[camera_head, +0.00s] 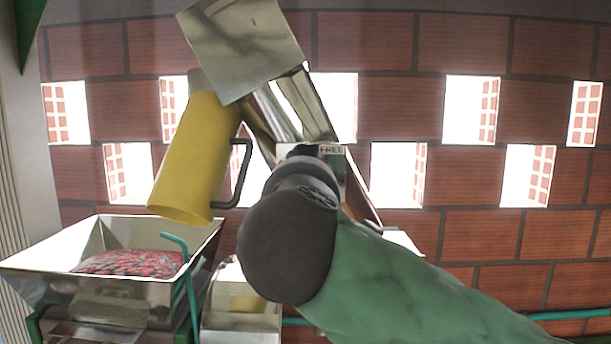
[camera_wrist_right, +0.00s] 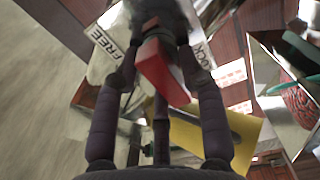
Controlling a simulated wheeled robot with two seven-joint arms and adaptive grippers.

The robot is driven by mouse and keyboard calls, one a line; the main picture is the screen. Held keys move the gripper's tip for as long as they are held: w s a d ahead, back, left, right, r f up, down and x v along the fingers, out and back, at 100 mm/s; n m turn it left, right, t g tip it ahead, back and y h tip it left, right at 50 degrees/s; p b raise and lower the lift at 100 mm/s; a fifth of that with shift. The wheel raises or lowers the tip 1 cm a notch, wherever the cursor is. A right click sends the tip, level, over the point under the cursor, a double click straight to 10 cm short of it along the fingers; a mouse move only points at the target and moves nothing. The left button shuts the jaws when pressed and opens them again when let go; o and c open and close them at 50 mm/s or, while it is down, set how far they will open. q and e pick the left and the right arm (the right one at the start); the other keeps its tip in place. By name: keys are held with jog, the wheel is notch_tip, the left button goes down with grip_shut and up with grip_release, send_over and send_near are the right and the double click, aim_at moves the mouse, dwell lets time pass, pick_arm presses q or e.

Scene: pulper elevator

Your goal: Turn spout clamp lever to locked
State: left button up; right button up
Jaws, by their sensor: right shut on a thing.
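The red clamp lever (camera_wrist_right: 162,72) is between the fingers of my right gripper (camera_wrist_right: 158,62) in the wrist view, and the gripper is shut on it. The lever lies between a white FREE label (camera_wrist_right: 114,40) on the left and a LOCK label (camera_wrist_right: 203,52) on the right, the latter partly hidden by a finger. In the head view my dark right wrist hides the lever and fingers; the FREE label (camera_head: 331,150) shows just above it. The yellow spout (camera_head: 190,155) with a black handle (camera_head: 241,172) hangs tilted to the left. My left gripper is not in view.
A metal hopper (camera_head: 35,262) holding red and green berries (camera_head: 130,262) stands below the spout at left. A shiny metal chute (camera_head: 245,45) rises above the spout. A brick wall (camera_head: 460,240) with bright openings is behind. A green pipe (camera_head: 570,315) runs low at right.

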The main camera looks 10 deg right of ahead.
jog(key=shift+d+r, duration=0.1)
jog(key=shift+r, duration=0.15)
jog(key=o, duration=0.9)
jog(key=shift+o, duration=0.2)
jog(key=shift+f, duration=0.1)
jog(key=v, duration=1.2)
